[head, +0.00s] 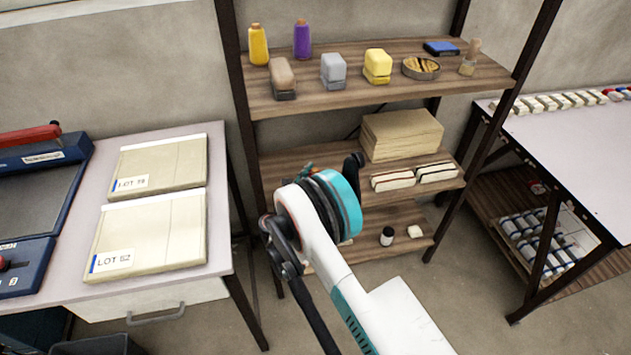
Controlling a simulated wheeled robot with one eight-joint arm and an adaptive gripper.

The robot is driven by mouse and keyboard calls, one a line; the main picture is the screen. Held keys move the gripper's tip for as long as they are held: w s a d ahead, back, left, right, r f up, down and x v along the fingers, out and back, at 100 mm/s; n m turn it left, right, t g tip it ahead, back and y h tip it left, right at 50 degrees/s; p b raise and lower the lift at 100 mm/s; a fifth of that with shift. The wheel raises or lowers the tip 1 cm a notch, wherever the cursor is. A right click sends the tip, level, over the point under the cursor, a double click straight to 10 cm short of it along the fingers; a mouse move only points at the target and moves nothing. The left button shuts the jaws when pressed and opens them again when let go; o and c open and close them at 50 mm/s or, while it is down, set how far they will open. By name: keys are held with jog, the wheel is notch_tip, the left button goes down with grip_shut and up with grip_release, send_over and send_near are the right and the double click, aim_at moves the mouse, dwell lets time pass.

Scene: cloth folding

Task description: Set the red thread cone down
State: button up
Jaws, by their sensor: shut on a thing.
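The red thread cone does not show clearly anywhere in the head view. My white and teal arm reaches up from the bottom edge to the front of the shelf rack and hides part of its middle and lower shelves. No fingers of my gripper can be made out; they may be hidden behind the arm's joint. A yellow thread cone (258,45) and a purple thread cone (302,40) stand upright at the back left of the top shelf (400,93).
The top shelf also holds several blocks, a round tin (421,69), a brush (470,58) and a blue box (441,48). Another table (590,150) stands at right.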

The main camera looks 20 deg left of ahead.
jog(key=shift+f, duration=0.8)
jog(key=o, duration=1.2)
jog(key=shift+r, duration=0.1)
jog(key=shift+c, duration=0.2)
jog(key=shift+s, duration=0.1)
jog(key=s, duration=0.3)
jog(key=s+a+p, duration=0.1)
jog(key=s, duration=0.3)
jog(key=shift+s+a, duration=0.1)
jog(key=shift+a, duration=0.1)
